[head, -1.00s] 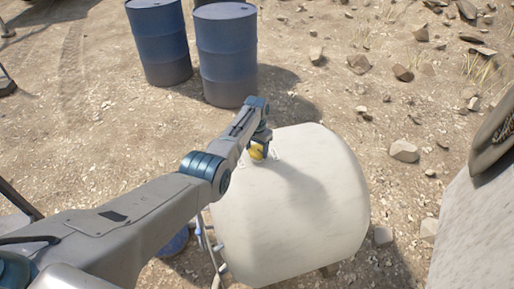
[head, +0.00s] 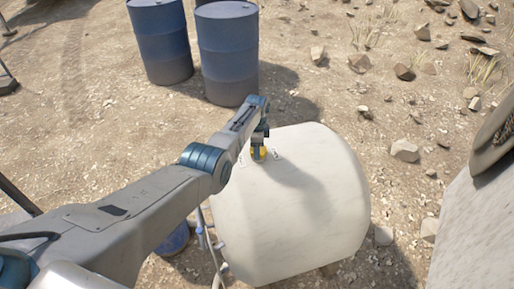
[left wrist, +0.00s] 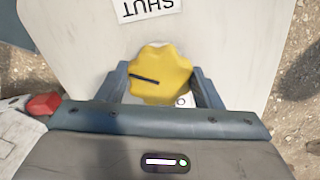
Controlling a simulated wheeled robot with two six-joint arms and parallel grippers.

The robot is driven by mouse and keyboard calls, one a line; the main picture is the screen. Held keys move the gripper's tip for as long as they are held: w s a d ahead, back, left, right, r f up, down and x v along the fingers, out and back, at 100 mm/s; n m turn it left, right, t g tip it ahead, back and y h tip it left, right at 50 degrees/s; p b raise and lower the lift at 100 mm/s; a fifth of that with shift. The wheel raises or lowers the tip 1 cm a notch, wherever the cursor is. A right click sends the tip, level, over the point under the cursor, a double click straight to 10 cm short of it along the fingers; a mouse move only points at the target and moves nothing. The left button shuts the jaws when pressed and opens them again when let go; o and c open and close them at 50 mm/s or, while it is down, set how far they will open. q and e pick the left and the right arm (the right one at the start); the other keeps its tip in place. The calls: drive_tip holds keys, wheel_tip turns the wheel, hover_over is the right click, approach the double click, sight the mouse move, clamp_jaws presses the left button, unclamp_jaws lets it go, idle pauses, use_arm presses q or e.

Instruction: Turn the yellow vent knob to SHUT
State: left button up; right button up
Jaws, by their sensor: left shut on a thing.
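The yellow vent knob (left wrist: 160,70) has a scalloped edge and a dark pointer line, which runs toward the left side of the picture in the left wrist view. It sits on top of the white tank (head: 300,215). A SHUT label (left wrist: 148,9), upside down in that view, is on the tank beyond the knob. My left gripper (left wrist: 162,88) is shut on the knob, one finger on each side. In the head view the knob (head: 259,154) shows just below the left gripper (head: 259,148). My right gripper is not in view.
Two blue drums (head: 160,42) (head: 228,55) stand behind the tank. A pale rounded body (head: 480,225) is at the right edge. A red part (left wrist: 44,104) shows at the left in the left wrist view. Stones lie on the ground at right.

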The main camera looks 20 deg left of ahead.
use_arm(q)
drive_tip(key=m, duration=0.6)
drive_tip(key=shift+w+r, duration=0.1)
drive_tip(key=shift+w, duration=0.15)
drive_tip(key=m+b, duration=0.1)
drive_tip(key=m, duration=0.4)
drive_tip(key=shift+w, duration=0.15)
drive_tip(key=shift+r+m, duration=0.1)
drive_tip(key=shift+m, duration=0.4)
drive_tip(key=o, duration=1)
drive_tip(key=shift+c, duration=0.2)
drive_tip(key=shift+r, duration=0.3)
wheel_tip(320, 180, up, 10)
